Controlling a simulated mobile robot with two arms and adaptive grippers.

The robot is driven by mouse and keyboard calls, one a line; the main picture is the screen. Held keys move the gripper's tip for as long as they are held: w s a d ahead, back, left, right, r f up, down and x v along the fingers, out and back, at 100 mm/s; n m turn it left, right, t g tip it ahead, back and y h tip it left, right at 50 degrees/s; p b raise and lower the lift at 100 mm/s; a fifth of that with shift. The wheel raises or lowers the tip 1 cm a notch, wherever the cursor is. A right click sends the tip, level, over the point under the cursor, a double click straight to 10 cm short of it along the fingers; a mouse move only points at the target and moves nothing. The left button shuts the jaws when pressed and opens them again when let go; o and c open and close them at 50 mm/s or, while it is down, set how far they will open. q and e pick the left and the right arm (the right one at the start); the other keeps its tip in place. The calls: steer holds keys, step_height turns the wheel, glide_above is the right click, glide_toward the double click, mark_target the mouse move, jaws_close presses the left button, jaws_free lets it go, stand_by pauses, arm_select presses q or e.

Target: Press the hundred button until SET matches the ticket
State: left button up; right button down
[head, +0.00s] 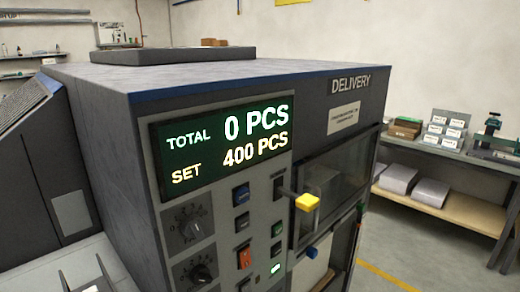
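The dark grey machine (205,75) fills the middle of the head view. Its display (222,143) reads TOTAL 0 PCS and SET 400 PCS. Below the display is a button panel with a blue button (241,193), a dark button (242,222), a green button (276,229), an orange-red control (244,257) and a lit green button (275,268). The button labels are too small to read, so I cannot tell which is the hundred button. I cannot make out a ticket with a readable number. Neither of my grippers is in view.
Two black knobs (188,224) sit left of the buttons. A yellow-tipped lever (307,202) sticks out to their right, beside the DELIVERY window (335,180). A white notice (344,117) is above the window. A bench (425,152) with boxes stands at the right.

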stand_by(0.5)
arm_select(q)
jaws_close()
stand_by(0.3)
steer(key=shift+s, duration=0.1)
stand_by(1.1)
